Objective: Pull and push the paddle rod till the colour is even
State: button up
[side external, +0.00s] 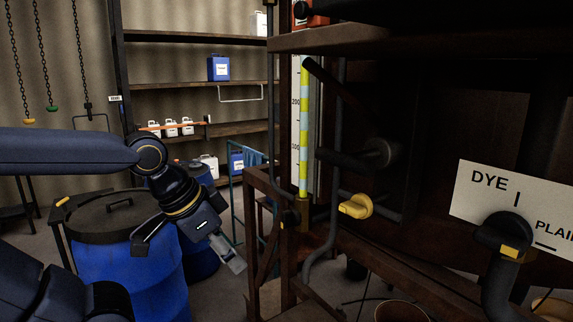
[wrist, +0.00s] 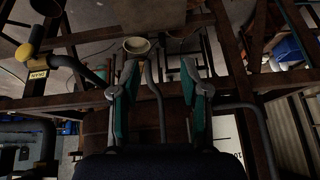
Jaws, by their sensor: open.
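The upright sight tube (side external: 304,130) on the vat's front shows uneven colour, with separate yellow and pale blue bands. A dark bar with a round end (side external: 376,153) juts from the shadowed vat front (side external: 450,110); it looks like the paddle rod, but I cannot be sure. My gripper (side external: 190,250) is left of the vat frame, below the bar's height and apart from it. In the wrist view my gripper (wrist: 161,85) has its two green-padded fingers spread, with nothing between them. I cannot make out the rod in the wrist view.
A yellow valve handle (side external: 355,206) and a DYE/PLAIN selector (side external: 503,235) project from the vat front. Blue drums (side external: 130,265) stand left behind my arm. The rusty frame (side external: 265,180) is close right of my gripper. A pale bowl (wrist: 137,45) sits below.

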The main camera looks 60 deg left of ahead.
aim_at(336, 157)
jog(key=w+a+r+m+t+y, duration=0.1)
jog(key=w+r+m+t, duration=0.3)
jog(key=r+m, duration=0.55)
jog(key=s+d+r+m+t+h, duration=0.3)
jog(key=d+r+m+t+h, duration=0.2)
jog(key=d+r+m+h, duration=0.4)
jog(key=w+d, duration=0.1)
jog(key=w, duration=0.2)
jog(key=w+m+y, duration=0.1)
jog(key=w, duration=0.2)
jog(key=w+d+f+m, duration=0.1)
jog(key=w, duration=0.3)
jog(key=shift+d+y, duration=0.3)
jog(key=shift+y, duration=0.1)
jog(key=shift+w+d, duration=0.25)
jog(key=shift+w, duration=0.15)
jog(key=shift+x, duration=2.25)
